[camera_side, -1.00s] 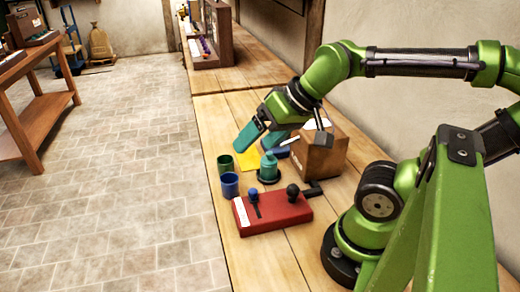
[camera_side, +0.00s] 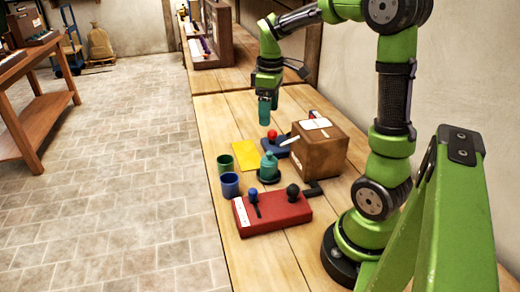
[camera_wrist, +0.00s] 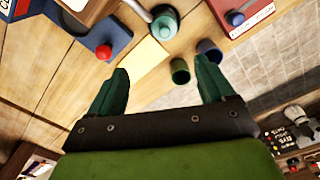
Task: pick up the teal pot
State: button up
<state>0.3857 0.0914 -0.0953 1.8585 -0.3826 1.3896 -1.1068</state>
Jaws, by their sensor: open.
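The teal pot (camera_side: 269,166) stands upright on a dark round base on the wooden table, between the yellow sheet and the red box. In the wrist view the pot (camera_wrist: 165,23) shows from above near the top edge, beyond the fingertips. My gripper (camera_side: 264,112) is above the table, beyond the pot from the side camera and apart from it. Its two teal fingers (camera_wrist: 162,64) are spread with nothing between them. In the side view the fingers overlap, so their gap is hidden there.
A green cup (camera_side: 225,164) and a blue cup (camera_side: 230,185) stand left of the pot. A red box with levers (camera_side: 272,212) is in front. A cardboard box (camera_side: 320,150) stands to the right. A blue base with a red knob (camera_side: 272,134) and a yellow sheet (camera_side: 245,154) lie behind.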

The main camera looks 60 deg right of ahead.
jog(key=n, duration=0.1)
send_near(269, 153)
jog(key=shift+n, duration=0.4)
jog(key=f, duration=0.6)
jog(key=shift+w+d+f, duration=0.25)
jog(key=shift+d+f, duration=0.05)
jog(key=shift+f, duration=0.1)
jog(key=shift+s+a+f, duration=0.1)
jog(key=shift+a+f, duration=0.05)
jog(key=shift+f, duration=1.2)
jog(key=shift+s+a+f, duration=0.1)
jog(key=shift+f, duration=1.3)
jog(key=shift+r, duration=0.1)
jog(key=c, duration=1.5)
